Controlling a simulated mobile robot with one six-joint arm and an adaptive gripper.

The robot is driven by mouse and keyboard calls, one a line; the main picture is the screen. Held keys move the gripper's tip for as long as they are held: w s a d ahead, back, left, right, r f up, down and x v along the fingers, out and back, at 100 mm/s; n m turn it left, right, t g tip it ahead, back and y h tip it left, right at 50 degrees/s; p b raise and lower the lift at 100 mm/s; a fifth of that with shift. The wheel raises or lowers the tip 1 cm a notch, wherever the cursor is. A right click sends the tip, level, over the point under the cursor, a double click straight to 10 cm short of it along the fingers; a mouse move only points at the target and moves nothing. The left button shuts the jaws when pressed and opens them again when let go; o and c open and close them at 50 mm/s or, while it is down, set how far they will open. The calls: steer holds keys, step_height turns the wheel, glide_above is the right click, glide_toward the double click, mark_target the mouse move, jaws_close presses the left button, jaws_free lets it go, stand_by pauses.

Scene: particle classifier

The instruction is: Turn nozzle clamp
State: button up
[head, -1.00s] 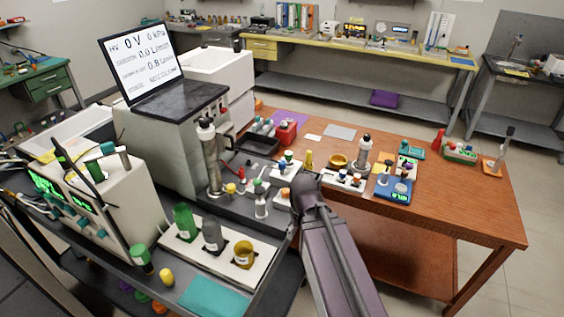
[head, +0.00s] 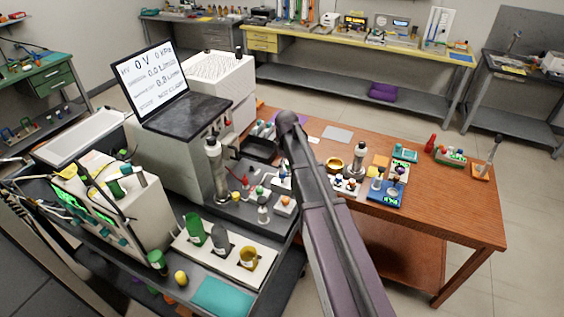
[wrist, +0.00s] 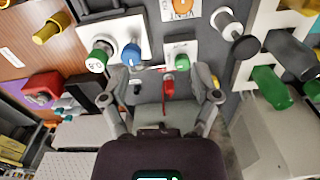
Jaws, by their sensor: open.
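A small red handled part (wrist: 168,88), which looks like the nozzle clamp, shows in the wrist view with a thin rod across its top. In the head view a small red part (head: 244,183) stands by the metal column on the grey bench; I cannot be sure it is the same piece. My gripper (wrist: 160,72) is open, its two fingers spread to the left and right of the red part in the picture, with nothing held. Whether a finger touches it, I cannot tell. In the head view my gripper cannot be made out; my arm reaches up past the bench.
A metal cylinder column (head: 216,170) stands close by. Green-capped (wrist: 97,62) and blue-capped (wrist: 131,54) parts sit just beyond the fingers. A white rack (head: 225,258) with bottles and a laptop (head: 153,80) on a grey cabinet flank the spot. The wooden table (head: 450,215) has free room at right.

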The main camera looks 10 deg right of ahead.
mark_target(279, 176)
steer(key=w+r+n+p, duration=0.3)
steer(key=w+r, duration=0.1)
steer(key=w, duration=0.2)
steer(key=shift+w+r, duration=0.15)
steer(key=shift+w, duration=0.25)
steer(key=shift+f, duration=0.2)
step_height(279, 176, down, 13)
steer(key=b, duration=1.3)
steer(key=shift+f+b, duration=0.2)
steer(key=shift+b, duration=0.2)
jaws_close()
steer(key=shift+a, duration=0.15)
